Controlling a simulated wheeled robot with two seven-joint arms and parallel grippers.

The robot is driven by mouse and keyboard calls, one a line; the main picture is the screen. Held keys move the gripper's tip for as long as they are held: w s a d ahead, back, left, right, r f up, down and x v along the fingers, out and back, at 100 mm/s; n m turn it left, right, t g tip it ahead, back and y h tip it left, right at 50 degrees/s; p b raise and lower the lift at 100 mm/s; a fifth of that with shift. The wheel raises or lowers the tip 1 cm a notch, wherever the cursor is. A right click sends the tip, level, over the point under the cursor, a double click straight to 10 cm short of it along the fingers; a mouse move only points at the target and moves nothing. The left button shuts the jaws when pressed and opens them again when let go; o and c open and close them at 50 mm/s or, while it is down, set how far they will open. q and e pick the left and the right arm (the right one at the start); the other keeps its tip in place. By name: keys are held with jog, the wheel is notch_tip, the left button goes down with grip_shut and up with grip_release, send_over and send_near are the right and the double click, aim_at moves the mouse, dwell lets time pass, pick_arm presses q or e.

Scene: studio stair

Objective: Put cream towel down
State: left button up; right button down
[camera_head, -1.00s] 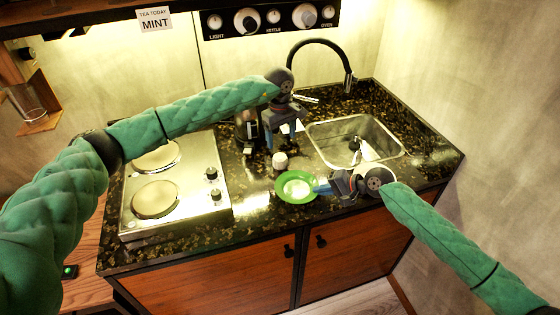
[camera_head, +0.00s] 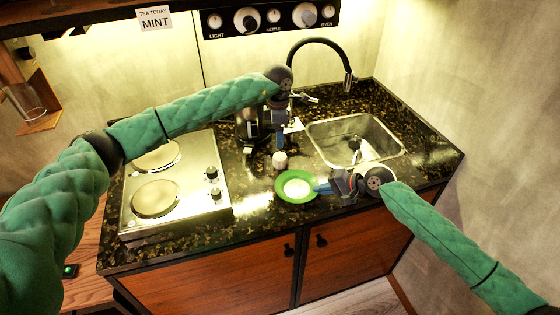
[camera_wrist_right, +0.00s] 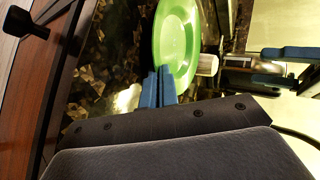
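A small pale, flat patch (camera_head: 294,125) on the counter behind my left gripper may be the cream towel; it is mostly hidden and I cannot be sure. My left gripper (camera_head: 279,137) points down over the counter near the kettle. In the right wrist view its blue fingers (camera_wrist_right: 282,67) stand apart, with no towel clearly between them. My right gripper (camera_head: 320,188) is at the right edge of the green plate (camera_head: 284,190). In the right wrist view its fingertips (camera_wrist_right: 160,72) are close together with the plate's rim between them.
A dark kettle (camera_head: 244,130) is beside my left gripper. The steel sink (camera_head: 318,128) lies to the right and the hob (camera_head: 200,165) to the left. The front counter strip is mostly free.

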aim_at(279, 155)
pick_arm(q)
notch_tip(279, 155, down, 12)
jog(key=shift+d+r, duration=0.1)
jog(key=shift+r, duration=0.15)
jog(key=c, duration=1.1)
jog(key=shift+r, duration=0.15)
jog(key=shift+c, duration=0.2)
notch_tip(279, 155, up, 10)
